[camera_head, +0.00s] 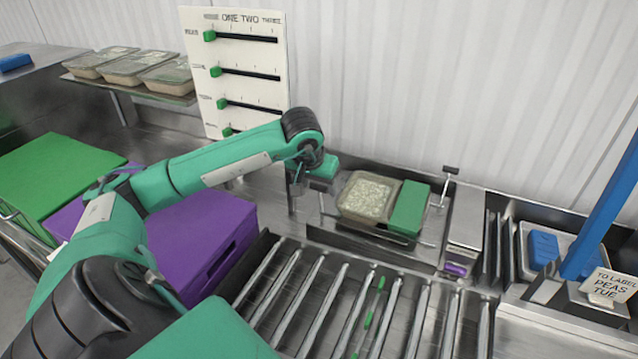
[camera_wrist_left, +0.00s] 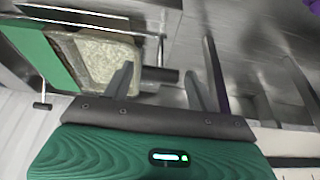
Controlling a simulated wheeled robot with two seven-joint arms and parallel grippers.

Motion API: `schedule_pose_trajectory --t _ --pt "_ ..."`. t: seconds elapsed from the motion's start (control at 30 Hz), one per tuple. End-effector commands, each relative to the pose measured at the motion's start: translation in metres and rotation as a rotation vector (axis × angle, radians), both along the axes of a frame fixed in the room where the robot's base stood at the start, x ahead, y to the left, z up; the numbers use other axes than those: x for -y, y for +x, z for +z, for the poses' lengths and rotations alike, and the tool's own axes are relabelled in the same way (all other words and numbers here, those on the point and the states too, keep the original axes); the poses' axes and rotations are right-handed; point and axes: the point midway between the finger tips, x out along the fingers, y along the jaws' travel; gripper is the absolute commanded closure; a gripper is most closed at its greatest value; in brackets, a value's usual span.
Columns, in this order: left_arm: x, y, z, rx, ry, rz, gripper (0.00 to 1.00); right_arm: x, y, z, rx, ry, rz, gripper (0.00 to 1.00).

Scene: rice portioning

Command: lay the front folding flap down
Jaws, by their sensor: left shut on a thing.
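A tray of rice (camera_head: 367,196) sits in a metal frame, with a green panel (camera_head: 409,207) beside it on the right. The tray also shows in the left wrist view (camera_wrist_left: 106,57). A thin metal rod (camera_wrist_left: 92,22) runs along the tray's front side there. I cannot tell clearly which part is the front folding flap. My left gripper (camera_head: 299,188) is at the frame's left end. In the head view my wrist hides that handle. My right gripper is not in view.
A roller conveyor (camera_head: 345,300) lies in front of the frame. A purple box (camera_head: 195,235) stands to the left under my arm. A T-handle (camera_head: 450,171) rises at the frame's right. A slider board (camera_head: 240,70) stands behind, and a blue post (camera_head: 605,205) at right.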

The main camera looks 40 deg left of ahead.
Motion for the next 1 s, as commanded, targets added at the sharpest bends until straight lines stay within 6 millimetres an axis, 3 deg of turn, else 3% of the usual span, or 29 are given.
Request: schedule_pose_trajectory --t 1.0 --pt "0.009 -0.030 -0.016 -0.003 0.002 0.000 0.48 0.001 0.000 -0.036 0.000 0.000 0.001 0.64"
